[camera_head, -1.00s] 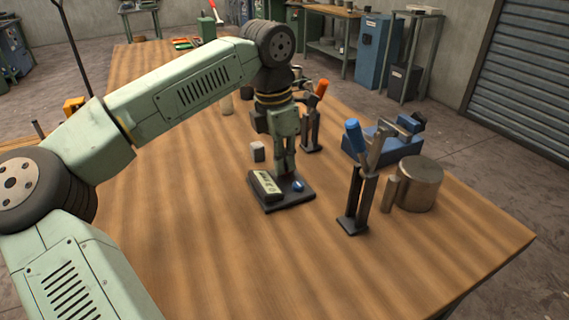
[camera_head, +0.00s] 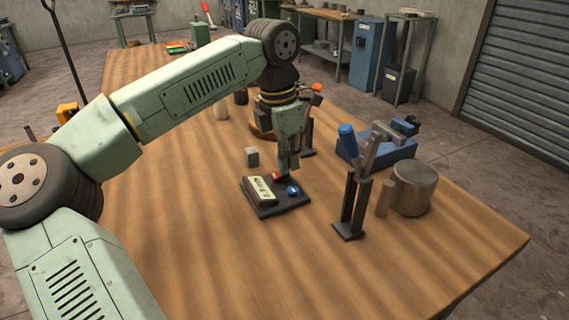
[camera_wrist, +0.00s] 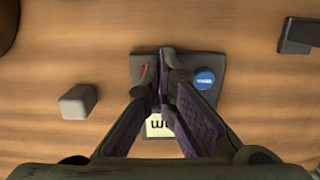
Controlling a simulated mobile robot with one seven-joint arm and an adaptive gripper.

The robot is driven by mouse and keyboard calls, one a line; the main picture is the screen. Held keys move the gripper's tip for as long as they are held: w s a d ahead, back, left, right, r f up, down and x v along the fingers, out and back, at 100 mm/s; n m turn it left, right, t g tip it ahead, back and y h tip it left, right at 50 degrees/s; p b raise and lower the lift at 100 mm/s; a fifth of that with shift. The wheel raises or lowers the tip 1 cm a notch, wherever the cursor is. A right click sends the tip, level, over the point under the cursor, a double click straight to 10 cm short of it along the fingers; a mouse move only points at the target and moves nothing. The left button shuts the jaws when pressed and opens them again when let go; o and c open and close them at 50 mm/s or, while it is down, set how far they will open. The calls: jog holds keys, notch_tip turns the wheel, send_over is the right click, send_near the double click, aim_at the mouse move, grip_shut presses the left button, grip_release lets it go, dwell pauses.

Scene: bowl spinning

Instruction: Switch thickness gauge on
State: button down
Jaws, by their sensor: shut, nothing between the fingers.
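The thickness gauge is a dark base plate (camera_head: 270,209) on the wooden table, carrying a pale box with a display (camera_head: 260,188), a blue round button (camera_head: 293,191) and a small red part (camera_head: 278,176). My gripper (camera_head: 288,170) is shut and empty, pointing down over the rear edge of the plate, close to the red part. In the wrist view my fingertips (camera_wrist: 166,52) are together over the plate (camera_wrist: 207,62), between the red part (camera_wrist: 145,76) on the left and the blue button (camera_wrist: 205,79) on the right. The fingers partly hide the display box (camera_wrist: 158,128). I cannot tell whether they touch anything.
A small grey block (camera_head: 252,157) lies behind the plate. A blue-handled clamp (camera_head: 352,195) and a metal cylinder (camera_head: 413,187) stand to the right. A blue vise (camera_head: 380,150) and an orange-handled clamp (camera_head: 317,88) are farther back. The front of the table is clear.

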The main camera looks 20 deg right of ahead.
aim_at(277, 177)
notch_tip(277, 177, up, 11)
jog(key=a, duration=0.2)
jog(key=shift+s+a+r, duration=0.15)
jog(key=shift+s, duration=0.1)
